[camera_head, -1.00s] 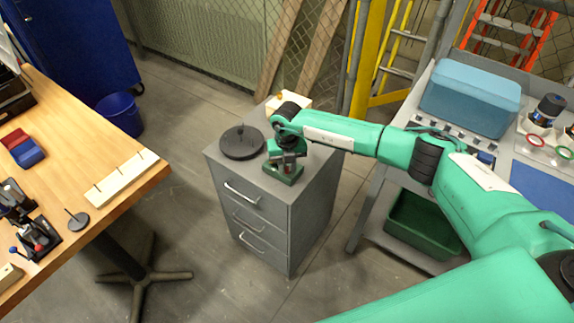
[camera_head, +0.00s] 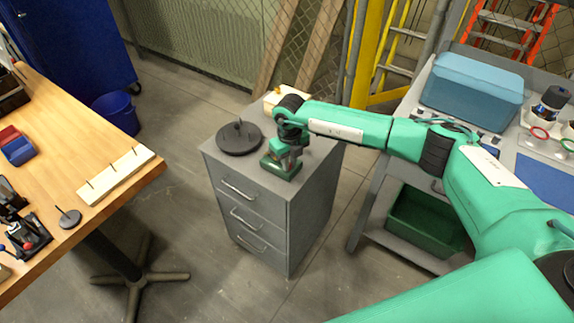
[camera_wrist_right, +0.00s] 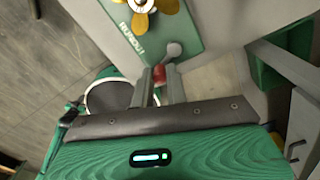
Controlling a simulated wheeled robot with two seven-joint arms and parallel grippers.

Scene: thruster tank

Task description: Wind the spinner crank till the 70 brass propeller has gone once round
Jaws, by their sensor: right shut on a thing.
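The spinner stands on the grey drawer cabinet, and its green base (camera_head: 282,174) shows just below my right gripper in the head view. In the right wrist view the yellow brass propeller (camera_wrist_right: 153,14) lies over the green base plate (camera_wrist_right: 178,24), cut off by the top edge. A grey crank arm (camera_wrist_right: 173,51) reaches down from the plate to a red crank knob (camera_wrist_right: 159,75). My right gripper (camera_wrist_right: 159,86) is shut on the red knob, one finger on each side. In the head view the wrist hides the propeller and crank. My left gripper is not in view.
A round dark stand (camera_head: 239,139) is close left of the gripper on the cabinet top (camera_head: 262,117). A pale block (camera_head: 273,98) sits behind. The wooden bench (camera_head: 110,208) is at left, and a cart with a blue box (camera_head: 472,92) at right.

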